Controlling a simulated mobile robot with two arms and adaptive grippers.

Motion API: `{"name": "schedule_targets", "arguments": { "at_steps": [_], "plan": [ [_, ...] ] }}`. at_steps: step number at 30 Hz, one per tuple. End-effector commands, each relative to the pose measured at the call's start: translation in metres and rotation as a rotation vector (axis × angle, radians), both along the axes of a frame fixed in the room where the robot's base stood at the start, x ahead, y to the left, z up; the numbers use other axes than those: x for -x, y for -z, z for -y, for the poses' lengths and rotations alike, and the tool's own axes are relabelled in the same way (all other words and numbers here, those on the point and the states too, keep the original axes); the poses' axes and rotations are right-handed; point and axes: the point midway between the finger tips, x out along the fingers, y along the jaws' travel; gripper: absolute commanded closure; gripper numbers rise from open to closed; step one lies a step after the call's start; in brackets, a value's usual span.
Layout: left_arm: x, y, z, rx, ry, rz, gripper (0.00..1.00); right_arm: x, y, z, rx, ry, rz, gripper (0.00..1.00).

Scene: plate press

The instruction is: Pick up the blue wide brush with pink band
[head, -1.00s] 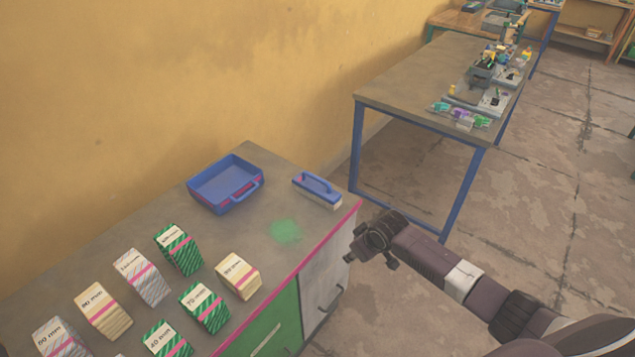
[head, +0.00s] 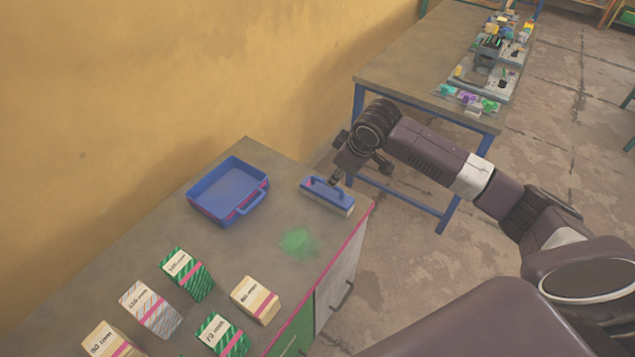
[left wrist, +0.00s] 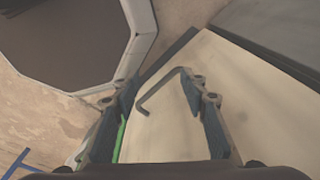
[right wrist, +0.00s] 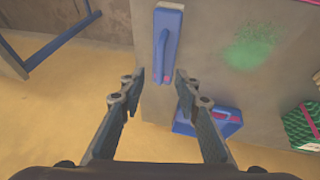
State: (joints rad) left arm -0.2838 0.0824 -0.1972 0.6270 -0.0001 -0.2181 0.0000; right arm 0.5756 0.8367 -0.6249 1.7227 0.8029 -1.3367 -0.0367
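The blue wide brush (head: 330,198) lies on the grey worktop near its far right corner, its pale bristles showing along the front side. A small pink mark shows at one end of its handle. In the right wrist view, the brush (right wrist: 168,42) is ahead of the fingertips. My right gripper (right wrist: 158,80) is open and empty; in the head view the gripper (head: 338,178) is just behind the brush and partly overlaps it. Contact cannot be told. My left gripper (left wrist: 160,88) is open and empty, facing a pale cabinet front with a bent handle.
A blue tray (head: 205,208) with a handle stands left of the brush. Green powder (head: 299,242) lies on the worktop in front of it. Several striped labelled blocks (head: 187,273) stand at the near left. A blue-legged table (head: 400,75) with small items stands behind.

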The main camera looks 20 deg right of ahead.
Motion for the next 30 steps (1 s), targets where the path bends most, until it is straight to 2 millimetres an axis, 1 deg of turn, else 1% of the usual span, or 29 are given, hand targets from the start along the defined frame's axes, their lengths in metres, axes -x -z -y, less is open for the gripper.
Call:
{"name": "schedule_targets", "arguments": {
  "at_steps": [4, 10, 14, 18, 21, 26, 30],
  "plan": [
    [0.006, -0.001, 0.004, 0.004, 0.001, -0.008, 0.60, -0.002, 0.004, 0.000, 0.000, 0.001, -0.002, 0.70],
    [0.026, -0.004, 0.005, 0.004, 0.003, -0.036, 0.60, -0.010, 0.022, -0.001, -0.001, 0.002, -0.001, 0.70],
    [0.032, -0.010, 0.004, 0.003, 0.003, -0.045, 0.60, -0.014, 0.032, -0.001, -0.001, 0.002, -0.002, 0.70],
    [0.030, -0.019, 0.004, 0.003, 0.003, -0.042, 0.60, -0.019, 0.050, -0.003, -0.001, 0.003, -0.004, 0.70],
    [0.024, -0.020, 0.004, 0.004, 0.004, -0.034, 0.60, -0.024, 0.062, -0.003, 0.000, 0.002, -0.002, 0.70],
    [0.012, -0.022, 0.005, 0.004, 0.003, -0.016, 0.60, -0.028, 0.072, -0.003, 0.001, 0.000, 0.001, 0.70],
    [0.011, -0.022, 0.004, 0.004, 0.002, -0.013, 0.60, -0.029, 0.073, -0.003, 0.001, 0.000, 0.001, 0.70]
  ]
}}
